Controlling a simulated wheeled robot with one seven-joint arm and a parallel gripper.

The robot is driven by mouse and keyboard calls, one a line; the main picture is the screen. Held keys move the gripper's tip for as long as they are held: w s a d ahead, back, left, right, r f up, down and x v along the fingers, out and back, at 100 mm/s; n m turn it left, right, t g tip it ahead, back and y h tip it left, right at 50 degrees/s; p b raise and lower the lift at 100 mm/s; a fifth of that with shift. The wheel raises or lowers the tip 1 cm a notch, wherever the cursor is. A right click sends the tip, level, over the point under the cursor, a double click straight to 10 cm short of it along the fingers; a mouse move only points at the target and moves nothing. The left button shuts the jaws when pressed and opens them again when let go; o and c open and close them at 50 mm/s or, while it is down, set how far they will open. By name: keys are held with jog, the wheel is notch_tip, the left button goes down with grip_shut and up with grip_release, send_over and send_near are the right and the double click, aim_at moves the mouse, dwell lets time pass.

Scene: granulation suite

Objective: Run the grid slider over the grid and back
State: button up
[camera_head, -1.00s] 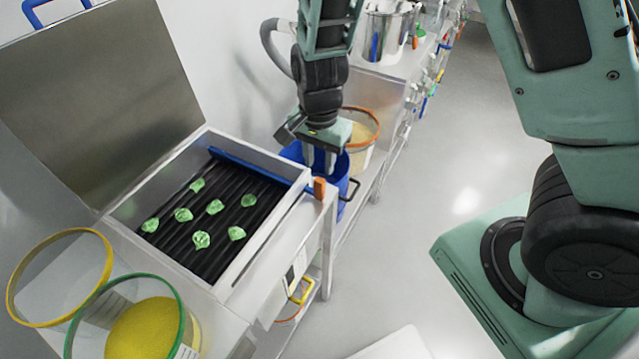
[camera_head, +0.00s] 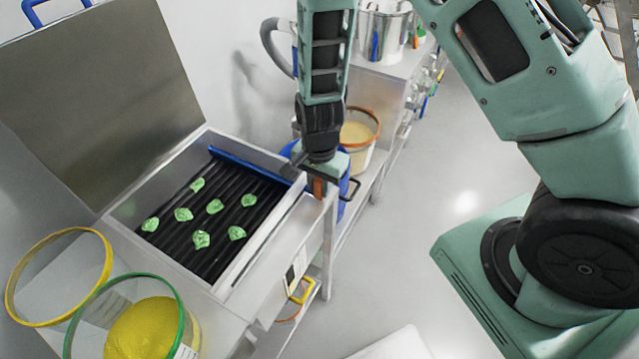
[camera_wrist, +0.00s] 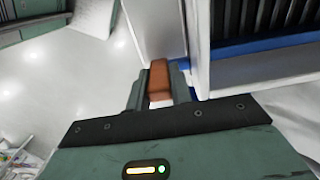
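The grid (camera_head: 190,235), a set of dark parallel bars, lies in an open metal housing with several green lumps (camera_head: 214,206) on it. The slider's blue bar (camera_head: 247,166) lies along the far end of the grid. Its orange-brown handle (camera_head: 318,187) sticks out past the housing's right wall. In the wrist view the handle (camera_wrist: 159,80) stands between the two fingers of my gripper (camera_wrist: 160,88). The fingers are around it, with a finger close on each side. I cannot tell whether they press on it.
The housing's lid (camera_head: 100,90) stands open at the left. Two round sieves, one yellow-rimmed (camera_head: 62,235) and one green-rimmed (camera_head: 182,310), stand in front. A blue bucket (camera_head: 350,200) and a tub of pale powder (camera_head: 362,135) are behind my gripper.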

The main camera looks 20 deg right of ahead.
grip_shut()
jog(key=shift+s+a+p, duration=0.65)
jog(key=shift+s+a, duration=0.7)
jog(key=shift+a, duration=0.55)
jog(key=shift+s+a+p, duration=0.6)
jog(key=shift+s+a, duration=0.8)
jog(key=shift+a, duration=0.5)
jog(key=shift+s+a+p, duration=0.65)
jog(key=shift+s+a, duration=0.7)
jog(key=shift+a, duration=0.55)
jog(key=shift+s+a+r+p, duration=0.1)
jog(key=shift+s+a+p, duration=0.8)
jog(key=shift+a, duration=0.5)
jog(key=shift+s+a+p, duration=0.75)
jog(key=shift+s+a, duration=0.4)
jog(key=shift+a, duration=0.3)
jog(key=shift+s+a+r+p, duration=0.1)
jog(key=shift+s+a+p, duration=0.8)
jog(key=shift+a, duration=0.5)
jog(key=shift+s+a+f+p, duration=0.15)
jog(key=shift+s+a+p, duration=0.15)
jog(key=shift+s+a, duration=0.35)
jog(key=shift+w, duration=0.15)
